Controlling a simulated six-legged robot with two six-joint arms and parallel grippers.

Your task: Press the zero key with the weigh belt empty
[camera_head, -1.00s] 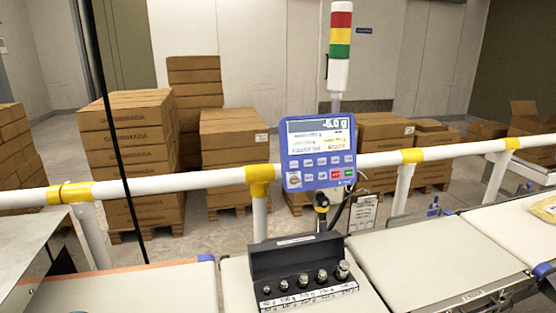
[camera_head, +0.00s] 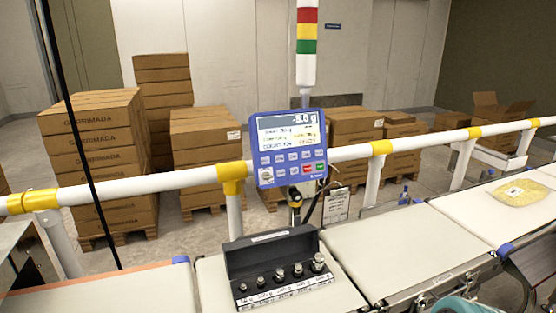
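The blue indicator panel (camera_head: 291,148) is mounted at the white rail in the middle. Its lit display (camera_head: 290,133) shows what looks like -5.0 g on the top line. Below are rows of small keys (camera_head: 293,163), with one red and one green at the lower right; the labels are too small to read, so I cannot tell which is zero. The white belt section (camera_head: 400,254) right of centre is bare. A black box of weights (camera_head: 272,255) stands on the section left of it, with several metal weights in a row.
A yellow bag (camera_head: 519,192) lies on the far right belt. The white rail (camera_head: 345,153) with yellow joints crosses the view behind the belts. A signal tower (camera_head: 306,45) rises behind the panel. Stacked cartons (camera_head: 108,150) stand beyond the rail.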

